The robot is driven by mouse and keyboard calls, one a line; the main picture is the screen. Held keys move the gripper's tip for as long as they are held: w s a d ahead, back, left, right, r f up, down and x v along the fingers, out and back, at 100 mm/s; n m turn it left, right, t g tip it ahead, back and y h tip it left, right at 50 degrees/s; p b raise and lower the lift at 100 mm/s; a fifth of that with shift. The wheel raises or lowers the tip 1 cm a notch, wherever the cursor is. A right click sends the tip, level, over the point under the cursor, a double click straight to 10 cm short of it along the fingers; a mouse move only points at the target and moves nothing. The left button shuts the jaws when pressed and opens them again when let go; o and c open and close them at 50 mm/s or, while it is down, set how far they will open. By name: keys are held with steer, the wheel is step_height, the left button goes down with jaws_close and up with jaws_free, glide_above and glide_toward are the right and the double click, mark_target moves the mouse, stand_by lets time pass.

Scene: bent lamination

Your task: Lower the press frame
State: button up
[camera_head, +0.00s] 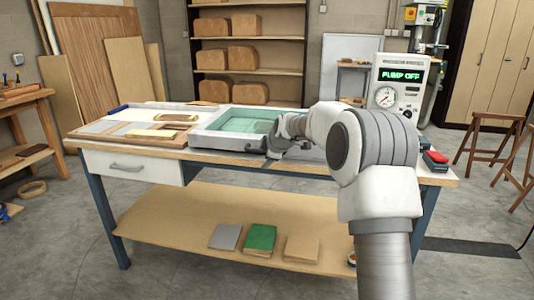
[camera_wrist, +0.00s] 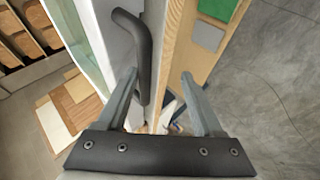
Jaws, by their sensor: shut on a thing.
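The press frame (camera_head: 200,139) is a pale grey rectangular frame around a translucent green sheet. It lies flat or nearly flat on the workbench (camera_head: 300,168) in the head view; my arm hides its right part. Its dark bar handle (camera_wrist: 146,45) shows in the wrist view along the frame's grey edge (camera_wrist: 112,50). My gripper (camera_head: 277,146) is at the front edge of the frame. The left finger is against the bar; the right finger's contact is unclear.
A pump gauge box (camera_head: 391,90) reading "PUMP OFF" stands at the bench's back right. Thin boards and sheets (camera_head: 140,130) lie on the bench's left. A red and black object (camera_head: 435,160) lies at the right end. The lower shelf (camera_head: 180,215) holds several flat pieces.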

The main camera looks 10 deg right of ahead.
steer(key=shift+s+f, duration=0.15)
steer(key=shift+f, duration=0.25)
steer(key=p+v, duration=0.3)
steer(key=v, duration=1.4)
steer(key=shift+r, duration=0.55)
steer(key=shift+a, duration=0.1)
